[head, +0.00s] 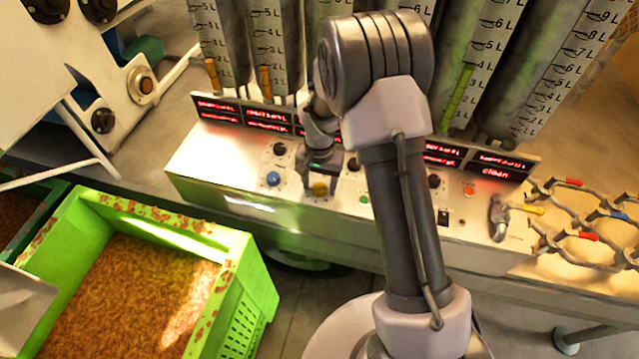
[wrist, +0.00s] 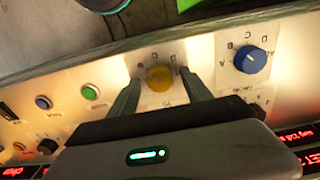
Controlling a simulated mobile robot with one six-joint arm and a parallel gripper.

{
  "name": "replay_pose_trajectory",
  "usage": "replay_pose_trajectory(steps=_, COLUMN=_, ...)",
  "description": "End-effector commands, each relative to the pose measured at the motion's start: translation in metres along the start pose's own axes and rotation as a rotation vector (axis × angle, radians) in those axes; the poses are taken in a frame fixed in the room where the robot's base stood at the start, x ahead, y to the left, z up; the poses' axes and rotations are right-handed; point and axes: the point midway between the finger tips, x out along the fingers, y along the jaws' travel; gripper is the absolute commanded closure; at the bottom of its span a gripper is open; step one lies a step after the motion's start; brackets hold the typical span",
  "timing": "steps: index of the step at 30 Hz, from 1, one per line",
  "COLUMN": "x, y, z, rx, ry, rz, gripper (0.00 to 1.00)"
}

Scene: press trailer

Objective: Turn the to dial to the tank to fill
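A yellow dial (wrist: 159,77) sits on the pale panel between the two fingertips of my gripper (wrist: 160,82). The fingers are apart, with a small gap visible on each side of the dial. Upside-down letters surround it; its label is partly hidden by my gripper. A blue dial (wrist: 250,60) with a white pointer mark and letters around it is to the right in the wrist view. In the head view the yellow dial (head: 319,188) shows just below my gripper (head: 318,172), and the blue dial (head: 273,178) is to its left. The tanks (head: 217,40) with litre scales stand behind.
Black knobs (head: 280,149), a green button (wrist: 90,92) and a blue button (wrist: 43,102) share the panel. Red-lit displays (head: 500,167) line its back. A green crate (head: 250,290) stands in front, left.

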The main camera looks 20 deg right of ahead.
Motion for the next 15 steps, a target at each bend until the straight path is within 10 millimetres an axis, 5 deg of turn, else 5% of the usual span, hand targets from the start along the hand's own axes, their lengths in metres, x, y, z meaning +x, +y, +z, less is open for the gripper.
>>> replay_pose_trajectory(steps=1, x=-0.0001, y=0.0000, z=0.0000, rx=0.000, ry=0.000, rz=0.000, gripper=0.50)
replay_pose_trajectory(steps=9, x=-0.0002, y=0.0001, z=0.0000, rx=0.000, ry=0.000, rz=0.000, gripper=1.00)
replay_pose_trajectory(steps=15, x=-0.0003, y=0.0001, z=0.0001, rx=-0.014, ry=0.000, rz=0.000, gripper=1.00)
